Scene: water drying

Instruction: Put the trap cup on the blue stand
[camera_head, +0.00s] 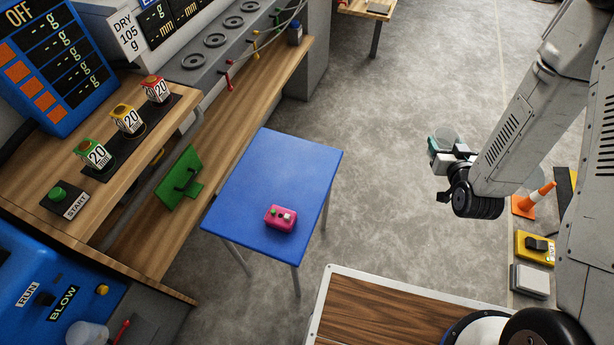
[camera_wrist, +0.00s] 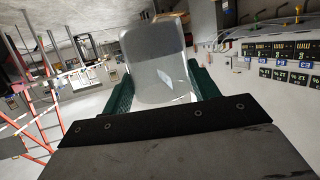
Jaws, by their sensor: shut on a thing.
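The trap cup (camera_wrist: 158,62) is a clear, see-through cup, and in the wrist view it sits between my green fingertips. My gripper (camera_wrist: 160,92) is shut on it. In the head view my gripper (camera_head: 443,150) is at the right, over bare floor, with the cup showing only faintly behind it. The blue stand (camera_head: 285,165) is a small blue-topped table with thin metal legs near the middle of the head view. A pink box with small buttons (camera_head: 280,218) lies near its front edge. My gripper is well to the right of the stand, apart from it.
A wooden bench (camera_head: 150,235) with a green bracket (camera_head: 180,180) runs along the stand's left. Another clear cup (camera_head: 87,333) stands at the lower left. A wood-topped platform (camera_head: 385,315) is in front. Grey floor lies between stand and gripper.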

